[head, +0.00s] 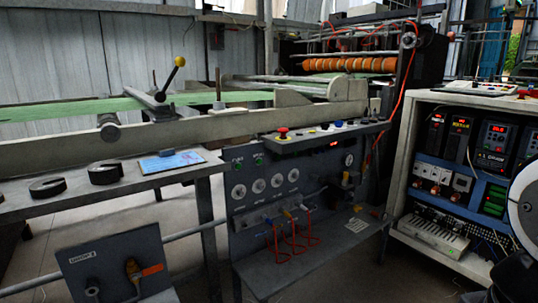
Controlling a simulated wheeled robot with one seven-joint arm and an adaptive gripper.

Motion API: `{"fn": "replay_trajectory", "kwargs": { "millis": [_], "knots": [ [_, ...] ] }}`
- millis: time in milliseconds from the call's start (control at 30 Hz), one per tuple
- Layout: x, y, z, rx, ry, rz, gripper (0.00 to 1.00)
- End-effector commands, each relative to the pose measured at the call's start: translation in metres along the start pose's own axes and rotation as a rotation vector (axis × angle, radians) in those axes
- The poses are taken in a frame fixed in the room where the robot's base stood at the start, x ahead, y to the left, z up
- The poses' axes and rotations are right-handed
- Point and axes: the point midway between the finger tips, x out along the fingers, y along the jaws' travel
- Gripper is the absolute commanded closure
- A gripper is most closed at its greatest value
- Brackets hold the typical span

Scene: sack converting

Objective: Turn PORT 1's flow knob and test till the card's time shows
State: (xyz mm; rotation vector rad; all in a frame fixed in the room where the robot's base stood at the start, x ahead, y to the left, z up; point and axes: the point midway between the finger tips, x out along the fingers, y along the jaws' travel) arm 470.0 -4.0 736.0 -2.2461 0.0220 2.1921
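A grey panel (262,205) stands below the machine's rail at the centre. It carries a row of several round white dials (259,186), with small green marks above them. Below the dials are small coloured fittings with looped red tubes (290,245). The port labels are too small to read, so I cannot tell which is PORT 1 or which part is its flow knob. A pale card (356,225) lies on the panel's lower shelf, its text unreadable. A blue sheet (171,162) lies on the bench at left. A small red display (333,143) is lit. My gripper's fingers are not in view.
A control ledge with a red button (283,132) juts out above the panel. A cabinet of instruments (450,180) stands at right, partly behind my arm. A dark box (118,265) and a pipe (195,231) are at lower left. Dark slotted rings (105,173) lie on the bench.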

Motion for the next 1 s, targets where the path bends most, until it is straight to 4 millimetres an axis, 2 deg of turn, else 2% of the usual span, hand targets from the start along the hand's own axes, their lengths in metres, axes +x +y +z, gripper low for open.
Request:
{"fn": "replay_trajectory", "kwargs": {
  "millis": [133,300,1000],
  "knots": [
    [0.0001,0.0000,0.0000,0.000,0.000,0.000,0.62],
    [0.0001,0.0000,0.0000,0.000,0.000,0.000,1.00],
    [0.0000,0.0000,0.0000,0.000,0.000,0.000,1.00]
  ]
}}
